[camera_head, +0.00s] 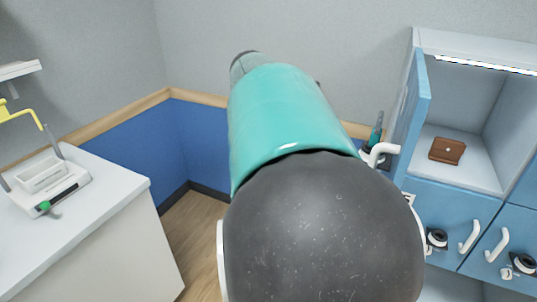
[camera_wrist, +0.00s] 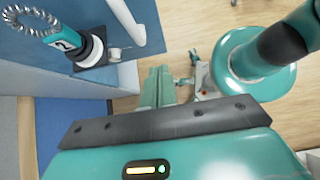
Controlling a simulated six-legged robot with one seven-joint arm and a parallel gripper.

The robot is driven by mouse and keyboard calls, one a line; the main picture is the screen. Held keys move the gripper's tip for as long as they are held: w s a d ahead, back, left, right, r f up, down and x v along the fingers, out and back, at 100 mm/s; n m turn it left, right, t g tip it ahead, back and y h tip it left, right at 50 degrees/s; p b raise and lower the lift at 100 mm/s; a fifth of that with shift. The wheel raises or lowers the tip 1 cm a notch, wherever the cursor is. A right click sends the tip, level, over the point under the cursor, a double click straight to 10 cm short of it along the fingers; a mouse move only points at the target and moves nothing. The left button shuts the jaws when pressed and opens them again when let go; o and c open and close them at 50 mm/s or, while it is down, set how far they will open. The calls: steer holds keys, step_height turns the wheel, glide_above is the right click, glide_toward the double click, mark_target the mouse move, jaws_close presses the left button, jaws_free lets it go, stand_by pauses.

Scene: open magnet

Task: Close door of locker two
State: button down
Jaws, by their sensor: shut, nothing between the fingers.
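The blue door (camera_head: 412,112) of the upper open locker stands swung out, nearly edge-on in the head view. Its white handle (camera_head: 380,152) and a key with a teal tag (camera_head: 376,130) are on its outer side. In the wrist view the key tag (camera_wrist: 62,42) reads 2 and sits in the lock beside the white handle (camera_wrist: 127,22). In the head view my arm hides the gripper.
A brown wallet (camera_head: 447,150) lies inside the open locker (camera_head: 470,175). Shut blue lockers (camera_head: 450,215) with handles and locks are below. A white counter (camera_head: 100,205) with a device stands at the left. Wood floor (camera_head: 195,230) is clear between.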

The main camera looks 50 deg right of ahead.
steer(key=s+r+x, duration=0.2)
steer(key=x, duration=1)
steer(key=shift+s+d+f, duration=0.2)
